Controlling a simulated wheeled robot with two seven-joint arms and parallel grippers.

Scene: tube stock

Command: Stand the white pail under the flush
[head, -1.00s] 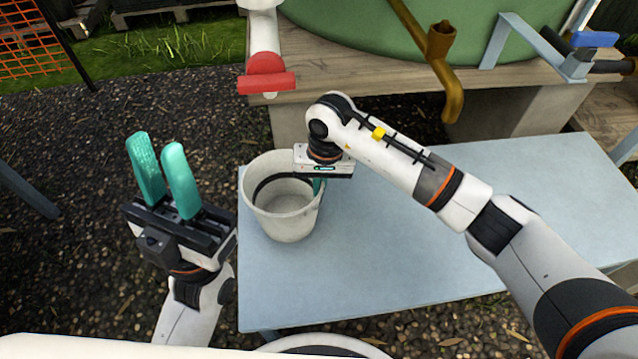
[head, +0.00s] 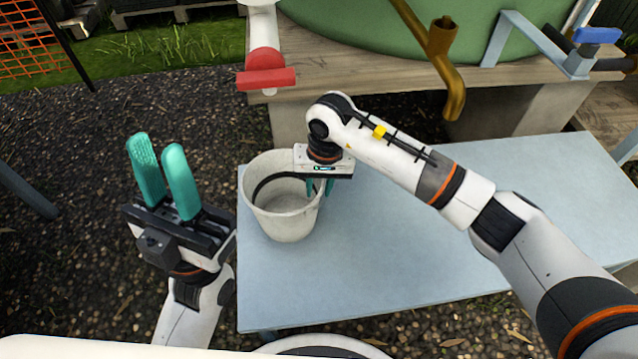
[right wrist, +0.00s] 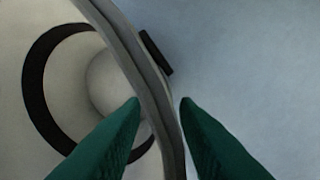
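The white pail (head: 287,222) stands upright at the left end of the light blue table, with a dark band showing inside it. My right gripper (head: 319,190) points down at the pail's right rim. In the right wrist view, the pail's rim (right wrist: 150,85) runs between the two green fingers (right wrist: 160,104), with gaps beside it, so the gripper is open around the rim. My left gripper (head: 160,165) is open and empty, left of the table. A white pipe with a red end (head: 266,78), a brass spout (head: 447,80) and a blue-handled valve (head: 590,45) are above; none is labelled as the flush.
The light blue table (head: 400,255) is clear in its middle and right, apart from my right arm above it. A green tank (head: 370,25) rests on a wooden stand (head: 340,75) behind. Gravel lies around.

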